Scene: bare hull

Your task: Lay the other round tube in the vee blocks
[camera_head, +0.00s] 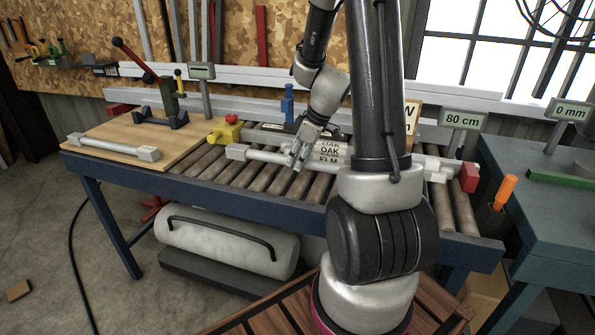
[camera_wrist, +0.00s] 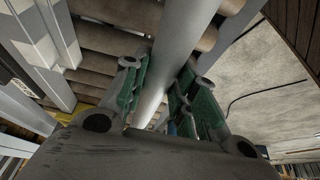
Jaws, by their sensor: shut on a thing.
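My gripper (camera_head: 302,152) is over the roller conveyor, left of my upright arm link. In the wrist view, its green-padded fingers (camera_wrist: 172,98) are on either side of a round grey tube (camera_wrist: 184,38) and shut on it. In the head view, a pale tube (camera_head: 268,155) runs through the fingers, close above the rollers; my arm hides part of it. A pale block (camera_head: 236,151) shows at its left end. On the wooden board, a grey bar (camera_head: 112,146) lies with a block at each end. I cannot tell for certain which blocks are the vee blocks.
The wooden board (camera_head: 182,138) covers the conveyor's left end. A red-handled clamp (camera_head: 170,105), a yellow block with a red knob (camera_head: 224,133) and a blue clamp (camera_head: 287,104) stand behind. Word labels (camera_head: 331,152) are beside my gripper. A red block (camera_head: 469,177) is at the right end.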

